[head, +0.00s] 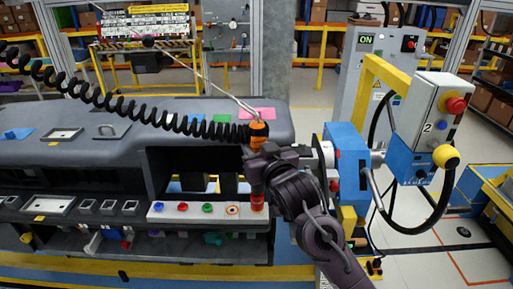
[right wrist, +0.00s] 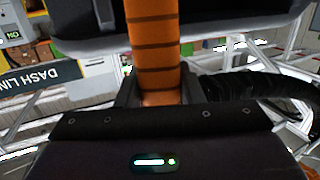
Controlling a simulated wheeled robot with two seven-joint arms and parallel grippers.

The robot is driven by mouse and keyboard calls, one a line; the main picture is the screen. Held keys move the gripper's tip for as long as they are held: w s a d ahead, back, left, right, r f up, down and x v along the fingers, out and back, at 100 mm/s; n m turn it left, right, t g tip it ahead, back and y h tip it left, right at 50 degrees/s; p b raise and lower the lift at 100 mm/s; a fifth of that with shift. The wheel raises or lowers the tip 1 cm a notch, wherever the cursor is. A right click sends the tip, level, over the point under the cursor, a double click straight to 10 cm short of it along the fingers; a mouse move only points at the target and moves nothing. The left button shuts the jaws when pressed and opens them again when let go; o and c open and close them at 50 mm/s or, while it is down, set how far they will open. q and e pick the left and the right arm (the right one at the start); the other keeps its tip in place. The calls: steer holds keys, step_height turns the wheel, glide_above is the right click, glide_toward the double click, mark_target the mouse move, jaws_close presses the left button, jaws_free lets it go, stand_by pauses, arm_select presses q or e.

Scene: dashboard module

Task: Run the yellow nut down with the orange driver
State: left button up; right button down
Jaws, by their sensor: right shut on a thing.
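The orange driver (head: 259,129) stands about upright, with a black coiled hose at its top. My right gripper (head: 258,158) is shut around its body. The right wrist view shows the driver's ribbed orange body (right wrist: 155,50) between the fingers. The driver's lower end hangs over the right end of a pale strip (head: 194,214) on the dashboard module. The strip carries a blue, a red and a green piece and an orange-ringed one. I cannot make out the yellow nut; the driver and my arm cover that end. Whether the tip touches anything is unclear. My left gripper is not in view.
The dark dashboard module (head: 60,165) fills the left and middle. A blue machine (head: 346,160) stands close to the right of my right arm, with a control box (head: 436,110) beside it. The coiled hose (head: 130,112) crosses above the module.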

mark_target(261, 132)
steer(key=shift+d+f+p, duration=0.1)
steer(key=shift+f+p, duration=0.2)
steer(key=shift+p, duration=0.3)
stand_by(1.6)
steer(key=shift+f+p, duration=0.3)
stand_by(1.2)
steer(key=shift+w+r+p, duration=0.1)
steer(key=shift+r+p, duration=2.75)
steer(key=shift+r, duration=0.35)
steer(key=shift+f, duration=0.1)
